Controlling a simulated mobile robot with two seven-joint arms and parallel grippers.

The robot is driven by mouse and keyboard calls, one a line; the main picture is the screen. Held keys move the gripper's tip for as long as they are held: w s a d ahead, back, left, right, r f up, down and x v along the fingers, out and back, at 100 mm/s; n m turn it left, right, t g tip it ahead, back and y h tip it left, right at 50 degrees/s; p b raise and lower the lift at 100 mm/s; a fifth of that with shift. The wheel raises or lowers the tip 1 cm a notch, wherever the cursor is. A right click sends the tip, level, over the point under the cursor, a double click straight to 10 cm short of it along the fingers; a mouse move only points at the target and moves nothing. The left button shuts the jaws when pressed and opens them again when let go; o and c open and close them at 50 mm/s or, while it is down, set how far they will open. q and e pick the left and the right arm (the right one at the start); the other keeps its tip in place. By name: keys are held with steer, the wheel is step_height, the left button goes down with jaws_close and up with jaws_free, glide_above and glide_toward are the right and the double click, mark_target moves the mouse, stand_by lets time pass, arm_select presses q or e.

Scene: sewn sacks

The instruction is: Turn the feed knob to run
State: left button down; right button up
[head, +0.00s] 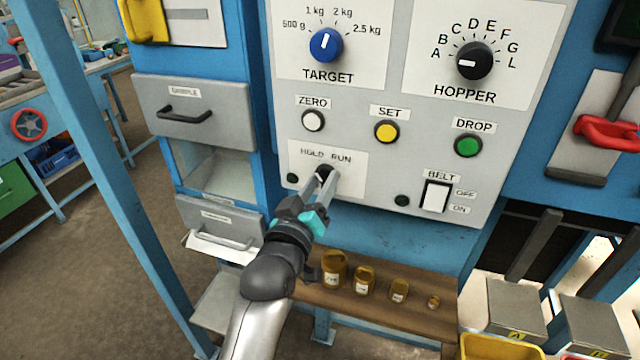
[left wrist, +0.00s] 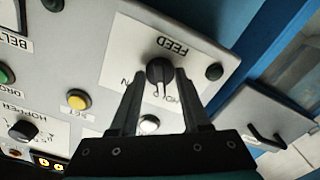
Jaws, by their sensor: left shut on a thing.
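The feed knob (head: 326,171) is a small black knob on the grey panel, below the HOLD and RUN labels. In the left wrist view the knob (left wrist: 157,72) appears upside down with its FEED label above it. Its white mark points down in that view, towards the printed HOLD and RUN words and seemingly nearer HOLD. My left gripper (head: 323,180) is shut on the knob, with one finger on each side in the wrist view (left wrist: 159,80). The fingers partly cover the labels. My right gripper is not in view.
Close by are the white ZERO button (head: 313,121), yellow SET button (head: 387,132), green DROP button (head: 468,145) and white BELT switch (head: 435,197). Grey drawers (head: 200,110) are on the left.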

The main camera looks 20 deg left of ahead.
arm_select(q)
steer(key=m+p, duration=0.3)
steer(key=shift+r, duration=0.15)
steer(key=m+p, duration=0.2)
steer(key=m, duration=0.1)
steer(key=m+p, duration=0.2)
steer(key=m, duration=0.1)
steer(key=shift+m+p, duration=0.5)
steer(key=shift+m, duration=1)
steer(key=shift+c, duration=1.8)
jaws_free()
